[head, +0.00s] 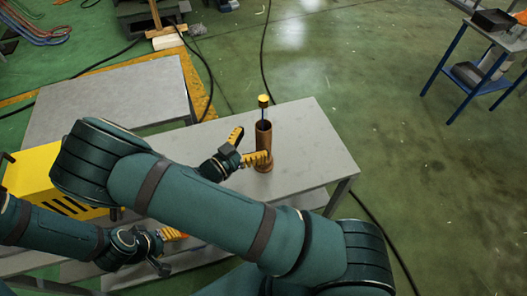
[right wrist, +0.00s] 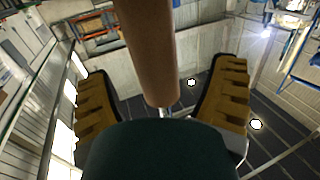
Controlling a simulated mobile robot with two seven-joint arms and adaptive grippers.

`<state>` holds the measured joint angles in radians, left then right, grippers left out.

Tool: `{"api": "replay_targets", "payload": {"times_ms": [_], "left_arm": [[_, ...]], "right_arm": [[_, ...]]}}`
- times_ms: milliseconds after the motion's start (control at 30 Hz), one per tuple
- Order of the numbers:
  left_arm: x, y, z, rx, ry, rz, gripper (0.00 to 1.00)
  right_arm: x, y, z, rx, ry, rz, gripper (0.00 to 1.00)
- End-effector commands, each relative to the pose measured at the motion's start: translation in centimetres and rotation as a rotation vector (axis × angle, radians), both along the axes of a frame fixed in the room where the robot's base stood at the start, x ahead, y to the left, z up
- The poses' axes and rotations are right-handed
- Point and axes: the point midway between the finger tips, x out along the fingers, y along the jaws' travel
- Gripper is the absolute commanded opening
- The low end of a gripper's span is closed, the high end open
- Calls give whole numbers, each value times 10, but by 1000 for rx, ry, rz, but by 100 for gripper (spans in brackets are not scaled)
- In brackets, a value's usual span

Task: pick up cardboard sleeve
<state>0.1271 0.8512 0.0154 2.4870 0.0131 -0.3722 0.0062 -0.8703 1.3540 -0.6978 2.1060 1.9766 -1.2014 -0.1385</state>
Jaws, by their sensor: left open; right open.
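The cardboard sleeve (head: 263,150) is an upright brown tube on the grey table, with a thin yellow-topped item (head: 263,101) sticking out of its top. My right gripper (head: 248,146) is open beside the sleeve, its ribbed yellow fingers pointing at it. In the right wrist view the sleeve (right wrist: 150,50) shows between the two spread fingers, with a gap on each side. My left gripper (head: 168,250) is open and empty at the lower left, low by the table's near side, partly hidden by its own wrist.
The grey table (head: 310,130) is bare to the right of the sleeve. Another grey table (head: 110,105) stands at the back left. A yellow box-like unit (head: 35,185) is at the left. A blue-legged table (head: 470,70) stands far right. Black cables lie on the green floor.

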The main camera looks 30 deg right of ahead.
Motion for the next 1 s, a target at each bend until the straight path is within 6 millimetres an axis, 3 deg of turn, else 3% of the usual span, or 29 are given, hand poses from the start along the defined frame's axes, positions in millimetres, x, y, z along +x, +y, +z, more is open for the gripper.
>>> {"api": "replay_targets", "payload": {"times_ms": [167,433,767,1000], "left_arm": [[0,0,0,0,0,0,47],[0,0,1,0,-1,0,47],[0,0,1,0,-1,0,47],[0,0,1,0,-1,0,47]], "right_arm": [[0,-12,1,-1,0,-2,84],[3,-49,2,-1,-1,-1,84],[5,-56,2,1,-2,1,84],[5,-55,2,1,-2,1,3]]}}
